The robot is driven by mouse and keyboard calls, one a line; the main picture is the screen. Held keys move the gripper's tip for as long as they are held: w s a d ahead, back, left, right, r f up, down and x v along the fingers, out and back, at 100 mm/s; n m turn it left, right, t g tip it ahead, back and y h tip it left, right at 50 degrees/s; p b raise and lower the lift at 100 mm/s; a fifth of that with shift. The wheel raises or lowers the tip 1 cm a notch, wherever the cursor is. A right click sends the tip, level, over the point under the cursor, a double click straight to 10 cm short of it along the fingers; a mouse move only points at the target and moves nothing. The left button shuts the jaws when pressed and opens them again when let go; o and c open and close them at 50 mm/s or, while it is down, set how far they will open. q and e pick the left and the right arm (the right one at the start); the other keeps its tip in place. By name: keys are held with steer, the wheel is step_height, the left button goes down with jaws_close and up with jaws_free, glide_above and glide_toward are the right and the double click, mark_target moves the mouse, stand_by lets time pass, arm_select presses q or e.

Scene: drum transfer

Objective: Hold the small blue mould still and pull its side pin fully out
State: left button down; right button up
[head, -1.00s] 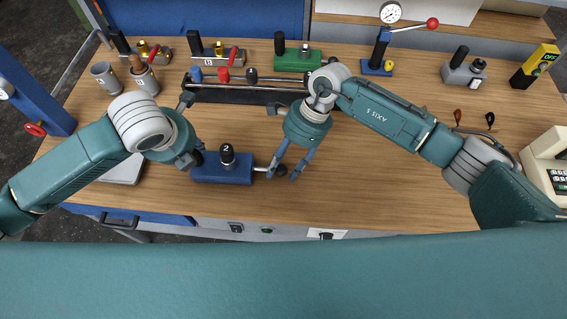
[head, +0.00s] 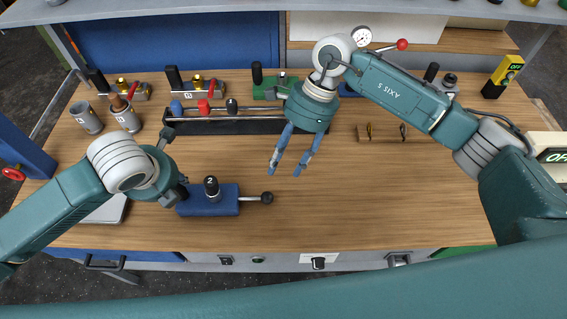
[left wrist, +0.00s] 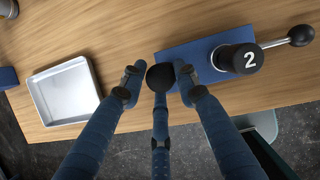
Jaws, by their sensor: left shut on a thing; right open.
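The small blue mould (head: 225,206) lies on the bench, with a black knob marked 2 (head: 211,187) on top. Its side pin, a metal rod with a black ball (head: 267,198), sticks out to the right. The pin also shows in the left wrist view (left wrist: 301,36). My left gripper (left wrist: 158,82) is shut around the black ball at the mould's other end; its fingertips are mostly hidden in the head view. My right gripper (head: 285,171) is open and empty, behind and right of the pin ball and apart from it.
A black rack (head: 235,127) with coloured knobs stands behind the mould. A silver tray (left wrist: 64,92) lies beside my left gripper. Grey cups (head: 87,119) stand at the left. The wooden bench to the right of the pin is clear.

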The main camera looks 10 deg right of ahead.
arm_select(q)
steer(key=shift+s+a+f, duration=0.15)
steer(key=shift+a+f, duration=0.05)
steer(key=shift+a, duration=0.1)
steer(key=c, duration=1.2)
jaws_free()
steer(key=shift+a, duration=0.1)
